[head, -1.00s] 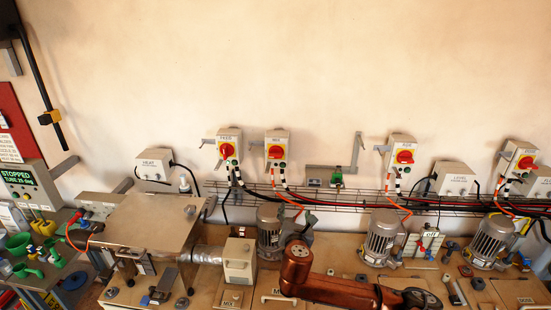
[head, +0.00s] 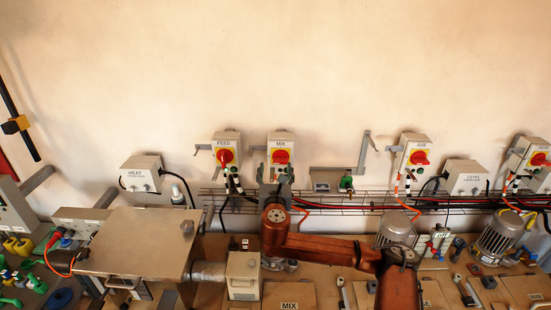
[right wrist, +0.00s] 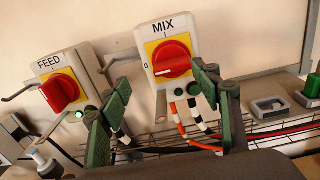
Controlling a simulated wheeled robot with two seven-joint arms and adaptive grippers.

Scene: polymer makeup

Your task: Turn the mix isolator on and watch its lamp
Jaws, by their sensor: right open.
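The mix isolator (head: 280,150) is a grey wall box with a red rotary knob on a yellow plate, labelled MIX. In the right wrist view its knob (right wrist: 172,58) has its grip lying nearly level, towards the 0 mark. My right gripper (head: 274,174) is raised in front of the box's lower part. In the right wrist view the gripper (right wrist: 160,88) is open and empty, its green-padded fingers apart below the knob, with no contact visible. My left gripper is out of view.
The feed isolator (right wrist: 62,92) is close on the left, its knob turned differently and its green lamp (right wrist: 80,115) lit. A wire cable tray (head: 330,200) with cables runs below. A bracket with a green part (head: 346,183) is to the right. The wall above is clear.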

